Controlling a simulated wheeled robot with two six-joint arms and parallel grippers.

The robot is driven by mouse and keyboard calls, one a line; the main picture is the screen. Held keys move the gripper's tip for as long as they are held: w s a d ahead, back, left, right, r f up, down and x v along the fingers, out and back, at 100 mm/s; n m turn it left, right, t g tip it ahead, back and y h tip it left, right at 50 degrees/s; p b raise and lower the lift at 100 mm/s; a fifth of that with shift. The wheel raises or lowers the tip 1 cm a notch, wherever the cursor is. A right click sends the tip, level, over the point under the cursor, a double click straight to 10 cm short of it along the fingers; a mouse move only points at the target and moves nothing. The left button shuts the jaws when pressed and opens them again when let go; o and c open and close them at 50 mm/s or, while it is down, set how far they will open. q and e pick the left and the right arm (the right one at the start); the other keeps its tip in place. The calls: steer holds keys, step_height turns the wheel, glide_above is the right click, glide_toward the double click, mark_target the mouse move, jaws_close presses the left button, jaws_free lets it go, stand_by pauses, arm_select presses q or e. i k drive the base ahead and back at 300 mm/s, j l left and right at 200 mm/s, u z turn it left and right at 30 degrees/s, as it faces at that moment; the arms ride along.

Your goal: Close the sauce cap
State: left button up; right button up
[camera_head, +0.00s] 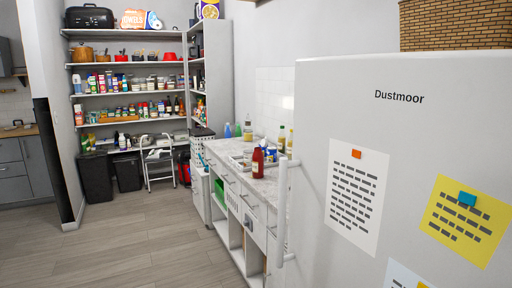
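A red sauce bottle (258,163) stands upright near the front edge of the counter (272,187), a little right of the picture's middle. Its top is small in this view, and I cannot tell whether a cap is on it or open. No loose cap can be made out. Neither of my grippers is in view.
A large white fridge (318,95) marked Dustmoor, with notes on its door, fills the right side and hides part of the counter. More bottles (282,138) stand behind the sauce. Stocked shelves (125,93), dark bins (96,177) and a step stool (158,165) are at the back. The wooden floor (140,235) is clear.

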mark_target(264, 143)
steer(key=i+j+z, duration=0.3)
steer(key=i, duration=0.2)
steer(key=i+j+z, duration=0.15)
steer(key=z, duration=0.25)
steer(key=i+j+z, duration=0.15)
steer(key=z, duration=0.2)
steer(key=i+j+z, duration=0.1)
steer(key=j+z, duration=0.65)
steer(key=i+l, duration=0.05)
steer(key=l, duration=0.05)
